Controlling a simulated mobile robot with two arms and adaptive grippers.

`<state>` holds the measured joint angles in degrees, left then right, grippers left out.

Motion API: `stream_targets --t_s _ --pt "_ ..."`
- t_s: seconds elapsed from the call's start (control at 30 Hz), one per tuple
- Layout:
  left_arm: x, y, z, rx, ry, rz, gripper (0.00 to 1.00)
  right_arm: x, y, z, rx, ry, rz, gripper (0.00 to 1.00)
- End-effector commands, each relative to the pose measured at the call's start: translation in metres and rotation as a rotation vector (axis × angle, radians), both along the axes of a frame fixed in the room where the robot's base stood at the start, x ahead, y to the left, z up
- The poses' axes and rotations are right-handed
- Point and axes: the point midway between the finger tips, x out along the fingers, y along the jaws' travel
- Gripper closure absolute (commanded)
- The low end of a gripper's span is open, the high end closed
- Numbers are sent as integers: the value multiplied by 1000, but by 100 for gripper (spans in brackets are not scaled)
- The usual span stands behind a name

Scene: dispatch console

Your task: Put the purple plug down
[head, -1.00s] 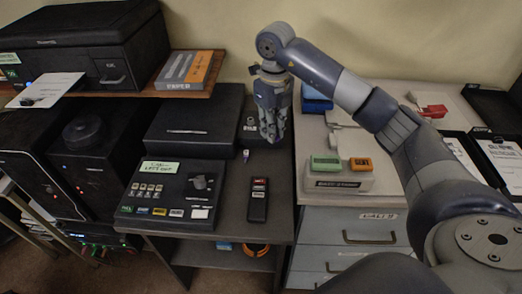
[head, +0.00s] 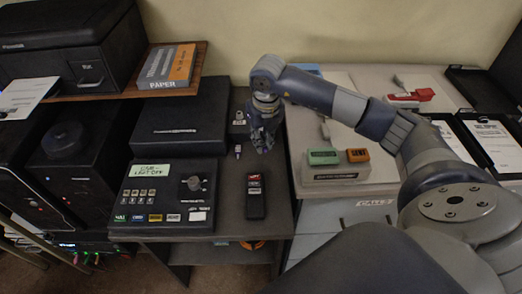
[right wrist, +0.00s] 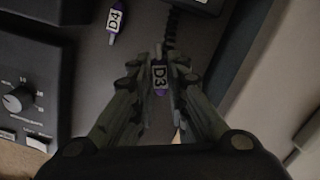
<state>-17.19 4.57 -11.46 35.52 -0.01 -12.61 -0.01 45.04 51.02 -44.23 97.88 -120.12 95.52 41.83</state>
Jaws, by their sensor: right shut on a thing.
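My right gripper (right wrist: 160,88) is shut on a purple plug (right wrist: 159,76) with a white D3 label, seen in the right wrist view. A dark cord runs away from the plug's far end. In the head view my right gripper (head: 262,146) is over the right part of the dark desk, pointing down; the held plug is not clear there. I cannot tell whether the plug touches the desk. A second purple plug (right wrist: 113,22), labelled D4, lies on the desk to the left; it also shows in the head view (head: 238,151). My left gripper is not in view.
A dark handset (head: 255,196) lies in front of my right gripper. A control console (head: 166,196) with a knob stands to the left. To the right, a lighter cabinet top (head: 308,103) carries a box with green and orange parts (head: 338,162).

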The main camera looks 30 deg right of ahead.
Motion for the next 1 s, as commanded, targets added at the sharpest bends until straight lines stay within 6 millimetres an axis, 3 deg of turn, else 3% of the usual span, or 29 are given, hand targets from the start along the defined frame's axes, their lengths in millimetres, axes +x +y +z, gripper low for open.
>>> stream_targets --t_s 0.4,0.8,0.83,0.9,1.0 --pt "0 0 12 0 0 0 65 0 0 -52 0 0 0 100" --pt "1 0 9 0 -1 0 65 0 0 -60 0 -2 1 100" --pt "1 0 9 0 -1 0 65 0 0 -60 0 -2 1 83" --pt "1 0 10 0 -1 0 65 0 0 -59 0 -2 1 67" --pt "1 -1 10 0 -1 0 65 0 0 -59 0 -2 1 65"
